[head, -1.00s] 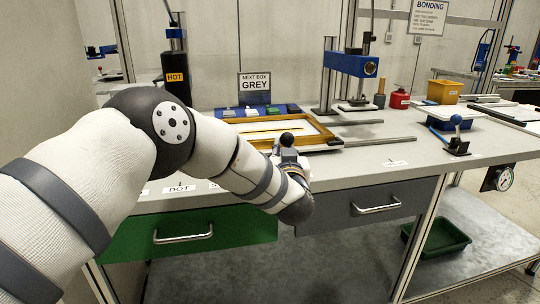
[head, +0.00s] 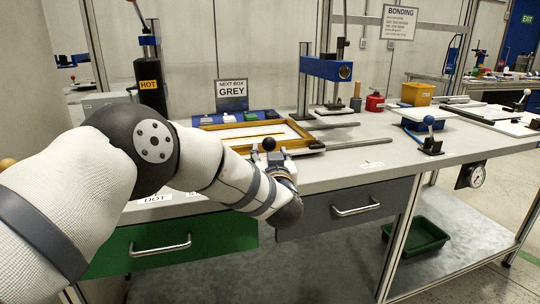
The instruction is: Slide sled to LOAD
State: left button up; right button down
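The sled looks to be the wooden-framed tray (head: 314,146) lying on the bench beside the rails. A black ball knob (head: 268,144) stands at its front edge. My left gripper (head: 270,158) is at this knob, with its fingers around or just beside the knob's base. My forearm and wrist hide most of the fingers, so I cannot tell whether they are closed on it. A small white label (head: 372,166) lies on the bench front to the right; its text is too small to read. My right gripper is not in view.
A blue press (head: 327,68) stands behind the tray. A black HOT cylinder (head: 150,88) and a NEXT BOX GREY sign (head: 231,94) stand at the back left. The rails (head: 360,143) right of the tray are clear.

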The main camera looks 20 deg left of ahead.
pick_arm(q)
jog(key=v, duration=1.2)
